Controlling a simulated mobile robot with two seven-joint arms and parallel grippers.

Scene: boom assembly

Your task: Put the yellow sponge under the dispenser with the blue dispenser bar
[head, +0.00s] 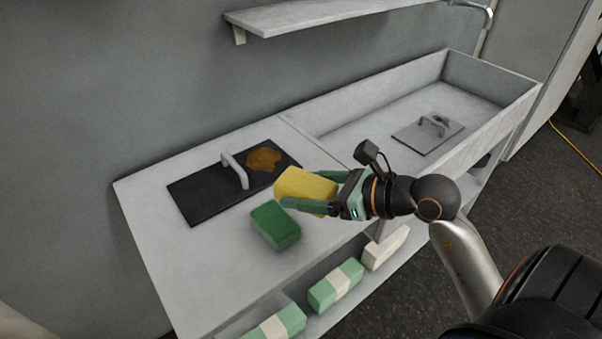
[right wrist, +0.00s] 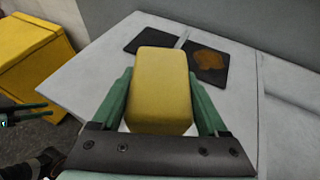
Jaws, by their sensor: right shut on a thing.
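My right gripper (head: 298,189) is shut on the yellow sponge (head: 303,184), with one green finger along each side of it. In the right wrist view the yellow sponge (right wrist: 160,88) sits between the two fingers. In the head view it appears over the counter, between the green block and the black board; its height is hard to tell. My left gripper (right wrist: 25,112) shows only small at the left edge of the right wrist view, and its opening is unclear. No dispenser with a blue bar shows in either view.
A green block (head: 275,226) lies on the white counter (head: 150,200). A black board (head: 200,194) with a white handle and a brown stain (head: 263,159) is behind it. A walled basin (head: 350,105) holds a grey plate (head: 415,140). Green-and-white blocks (head: 336,286) lie on the lower shelf.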

